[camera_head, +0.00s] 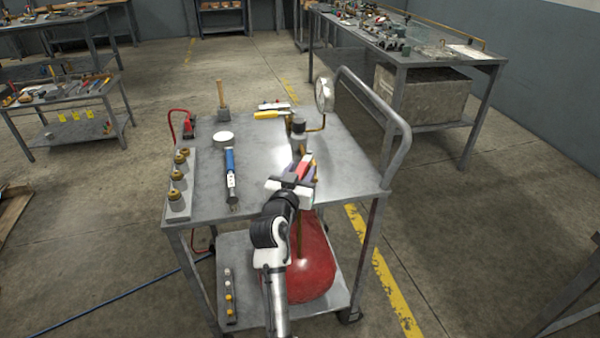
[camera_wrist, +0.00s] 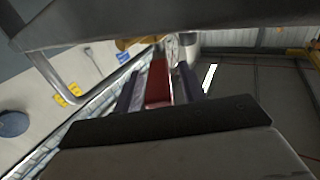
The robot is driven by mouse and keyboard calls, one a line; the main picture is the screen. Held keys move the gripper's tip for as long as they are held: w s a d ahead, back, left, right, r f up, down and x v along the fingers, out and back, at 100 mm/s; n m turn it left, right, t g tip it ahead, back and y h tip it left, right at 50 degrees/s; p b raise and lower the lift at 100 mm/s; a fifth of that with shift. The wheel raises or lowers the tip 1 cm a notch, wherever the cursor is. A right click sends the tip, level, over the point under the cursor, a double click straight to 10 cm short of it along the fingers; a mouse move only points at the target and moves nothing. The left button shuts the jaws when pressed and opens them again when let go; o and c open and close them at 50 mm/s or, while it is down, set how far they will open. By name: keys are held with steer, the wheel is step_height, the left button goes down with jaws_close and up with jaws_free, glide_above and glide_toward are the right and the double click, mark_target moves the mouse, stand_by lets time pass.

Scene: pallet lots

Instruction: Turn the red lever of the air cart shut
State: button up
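The air cart is a grey metal cart (camera_head: 262,204) with a red tank (camera_head: 315,270) on its lower shelf. A brass pipe with a round white gauge (camera_head: 324,95) rises at the top's right side. The red lever (camera_head: 304,167) is at the cart's near right part, beside the pipe. My gripper (camera_head: 301,172) is at the lever, with one dark finger on each side of it. In the wrist view the red lever (camera_wrist: 157,82) lies between the two fingers, close to both. I cannot tell whether they press on it. The valve body is mostly hidden by my gripper.
On the cart top are a blue-handled tool (camera_head: 231,175), a row of brass fittings (camera_head: 178,180), a white disc (camera_head: 223,138) and a yellow-handled tool (camera_head: 270,114). A bent handrail (camera_head: 385,110) stands at the right. Benches with tools stand behind; open floor surrounds the cart.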

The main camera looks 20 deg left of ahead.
steer(key=s+b, duration=0.3)
steer(key=s, duration=1.1)
steer(key=shift+d, duration=0.45)
steer(key=shift+w, duration=0.1)
